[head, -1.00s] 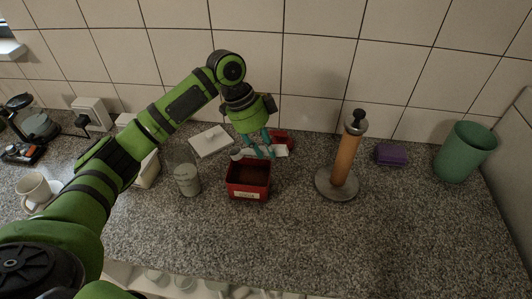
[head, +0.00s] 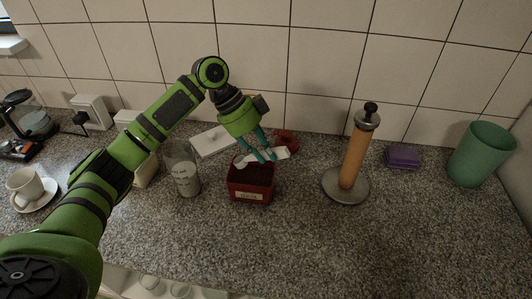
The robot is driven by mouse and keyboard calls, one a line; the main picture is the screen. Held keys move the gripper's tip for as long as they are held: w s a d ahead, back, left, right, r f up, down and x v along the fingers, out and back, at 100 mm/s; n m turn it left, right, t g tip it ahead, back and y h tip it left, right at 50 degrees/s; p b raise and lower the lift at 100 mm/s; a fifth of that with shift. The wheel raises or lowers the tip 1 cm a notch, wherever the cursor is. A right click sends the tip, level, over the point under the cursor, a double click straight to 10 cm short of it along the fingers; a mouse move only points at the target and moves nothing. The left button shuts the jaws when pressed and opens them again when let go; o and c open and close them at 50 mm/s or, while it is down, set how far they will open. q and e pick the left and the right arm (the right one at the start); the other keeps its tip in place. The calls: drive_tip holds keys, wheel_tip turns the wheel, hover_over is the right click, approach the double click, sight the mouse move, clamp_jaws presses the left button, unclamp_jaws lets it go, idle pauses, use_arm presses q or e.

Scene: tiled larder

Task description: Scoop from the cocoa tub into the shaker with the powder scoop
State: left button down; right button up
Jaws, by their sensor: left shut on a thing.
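The cocoa tub (head: 251,195) is a red, open, box-shaped container with a pale label on its front and dark brown powder inside. My left gripper (head: 264,157) is shut on the white powder scoop (head: 281,153), just above the tub's back rim. The scoop's small bowl end (head: 241,161) points left, over the tub's back left corner; its contents are too small to tell. The shaker (head: 187,179), a clear upright vessel with a pale label, stands left of the tub, apart from it. My right gripper is out of view.
A red object (head: 287,140) lies behind the scoop, near a pale flat slab (head: 212,141). A wooden roll holder (head: 352,160) stands to the right, with a purple block (head: 403,156) and green bin (head: 480,155) beyond. A cup (head: 25,186) sits far left. The front counter is clear.

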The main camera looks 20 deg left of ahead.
use_arm(q)
drive_tip(key=shift+a+f+h+b, duration=0.15)
drive_tip(key=shift+f+h+b, duration=0.15)
drive_tip(key=shift+f+b, duration=1.3)
drive_tip(key=shift+f, duration=1.35)
drive_tip(key=shift+r, duration=0.1)
wheel_tip(320, 180, up, 5)
drive_tip(key=p, duration=0.5)
drive_tip(key=r+p, duration=0.1)
drive_tip(key=p, duration=0.1)
drive_tip(key=d+r+y+p, duration=0.1)
drive_tip(key=p, duration=0.1)
drive_tip(key=r+y+p, duration=0.1)
drive_tip(key=r+p, duration=0.1)
drive_tip(key=p, duration=0.1)
drive_tip(key=shift+w+d, duration=0.1)
drive_tip(key=shift+d, duration=0.05)
drive_tip(key=shift+d+r+y+p, duration=0.1)
drive_tip(key=shift+r+y+p, duration=0.05)
drive_tip(key=shift+y+p, duration=0.25)
